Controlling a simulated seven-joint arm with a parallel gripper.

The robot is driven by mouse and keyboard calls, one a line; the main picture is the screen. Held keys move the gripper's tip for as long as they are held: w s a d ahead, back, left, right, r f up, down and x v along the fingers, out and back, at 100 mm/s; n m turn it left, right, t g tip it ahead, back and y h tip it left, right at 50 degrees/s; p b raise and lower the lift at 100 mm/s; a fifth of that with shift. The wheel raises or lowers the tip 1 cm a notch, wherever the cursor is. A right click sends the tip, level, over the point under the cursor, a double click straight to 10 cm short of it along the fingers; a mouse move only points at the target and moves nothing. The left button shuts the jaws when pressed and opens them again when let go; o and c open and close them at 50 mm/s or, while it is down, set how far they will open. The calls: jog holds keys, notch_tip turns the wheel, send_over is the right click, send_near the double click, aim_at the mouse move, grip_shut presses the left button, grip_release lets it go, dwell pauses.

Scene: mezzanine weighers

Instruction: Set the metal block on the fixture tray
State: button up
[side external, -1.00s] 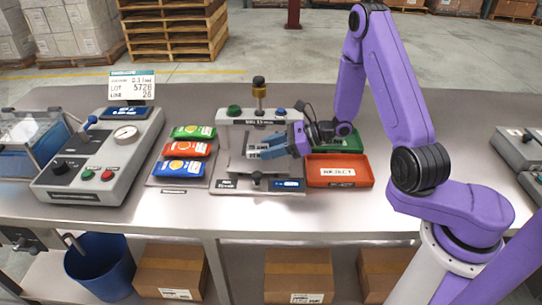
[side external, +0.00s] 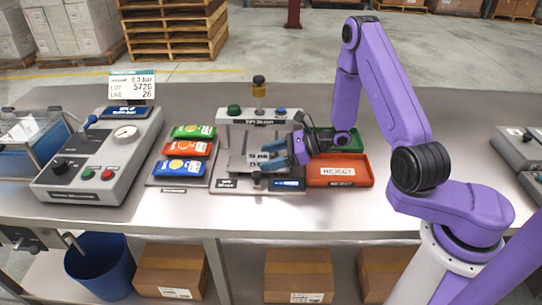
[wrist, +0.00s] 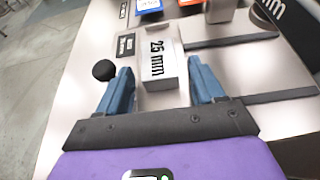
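The metal block (wrist: 160,58) is a pale block marked "25 mm" in the wrist view. It lies between and ahead of my gripper's blue fingertips, with a gap showing on each side. My gripper (wrist: 160,68) is open and not closed on it. In the side view, my gripper (side external: 264,156) is low inside the grey press frame, and the block (side external: 256,160) shows partly behind the fingers. The press stands on a grey base plate (side external: 225,184); I cannot tell for sure which part is the fixture tray.
A red "REJECT" bin (side external: 338,172) and a green bin (side external: 350,141) stand to the right of the press. Coloured packets (side external: 186,149) lie on a plate to its left. A control box (side external: 95,160) with a gauge is farther left. A black knob (wrist: 103,70) is near the left finger.

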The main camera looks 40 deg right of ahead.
jog(key=shift+s+d+r, duration=0.1)
jog(key=shift+d+r, duration=0.1)
jog(key=shift+r, duration=0.05)
jog(key=v, duration=1.1)
jog(key=s+a+r+n+g+y, duration=0.1)
jog(key=s+a+r+n+g, duration=0.1)
jog(key=s+a+n+g, duration=0.45)
jog(key=s+a+r+n+g, duration=0.25)
jog(key=a+n+g, duration=0.2)
jog(key=n, duration=0.45)
jog(key=s+d+r+n+h, duration=0.1)
jog(key=s+r+n+h, duration=0.1)
jog(key=s+n, duration=0.3)
jog(key=s+d+r+n+t+h, duration=0.1)
jog(key=s+n+h, duration=0.3)
jog(key=n, duration=0.7)
jog(key=s+d+r+n+h, duration=0.1)
jog(key=s+r+n+h, duration=0.2)
jog(key=s+n, duration=0.4)
jog(key=shift+d+n+t+h, duration=0.3)
jog(key=shift+d+n+h, duration=0.05)
jog(key=shift+n+h, duration=0.25)
